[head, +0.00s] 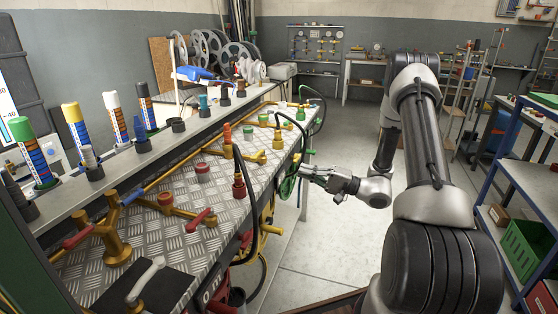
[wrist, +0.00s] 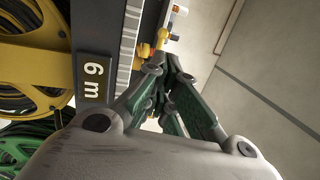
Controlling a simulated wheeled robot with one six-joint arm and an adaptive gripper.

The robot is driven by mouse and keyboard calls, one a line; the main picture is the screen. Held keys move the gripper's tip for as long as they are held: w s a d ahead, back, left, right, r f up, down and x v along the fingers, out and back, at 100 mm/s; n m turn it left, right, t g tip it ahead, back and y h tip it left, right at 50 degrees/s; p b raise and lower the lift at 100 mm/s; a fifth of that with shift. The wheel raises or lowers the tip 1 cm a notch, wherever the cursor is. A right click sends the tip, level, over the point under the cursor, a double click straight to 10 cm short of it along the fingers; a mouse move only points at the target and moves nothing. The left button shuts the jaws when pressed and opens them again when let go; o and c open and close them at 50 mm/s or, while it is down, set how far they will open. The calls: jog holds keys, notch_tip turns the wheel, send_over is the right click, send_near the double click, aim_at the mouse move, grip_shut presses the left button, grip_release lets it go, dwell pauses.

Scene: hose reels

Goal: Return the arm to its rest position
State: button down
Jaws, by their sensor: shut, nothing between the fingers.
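My arm reaches forward along the right side of the workbench (head: 150,235) in the head view. My gripper (head: 305,171) is beside the bench's right edge, near a green hose loop (head: 288,184). In the wrist view my gripper (wrist: 168,68) is shut with nothing between its fingers. Its fingertips point toward yellow fittings (wrist: 143,50) on the bench edge; I cannot tell whether they touch.
Yellow and green hose reels (wrist: 35,60) and a black "6 m" plate (wrist: 94,68) lie left of my gripper in the wrist view. A blue shelf frame (head: 490,150) with a green crate (head: 527,248) stands at right. The floor (head: 325,235) between is clear.

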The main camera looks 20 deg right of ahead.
jog(key=s+a+f+m+g+h, duration=0.1)
jog(key=s+a+f+m+g, duration=0.15)
jog(key=s+f+g, duration=0.5)
jog(key=s+d+r+n+g+h, duration=0.15)
jog(key=s+r+g+h, duration=0.4)
jog(key=s, duration=0.75)
jog(key=s+d+r+n+h, duration=0.3)
jog(key=s+d+r+h, duration=0.45)
jog(key=r, duration=0.25)
notch_tip(320, 180, up, 12)
jog(key=s+a+n+t+h, duration=0.1)
jog(key=s+n+t+h, duration=0.1)
jog(key=t, duration=0.5)
jog(key=shift+a+n+h, duration=0.25)
jog(key=shift+n+h, duration=0.45)
jog(key=shift+n, duration=0.5)
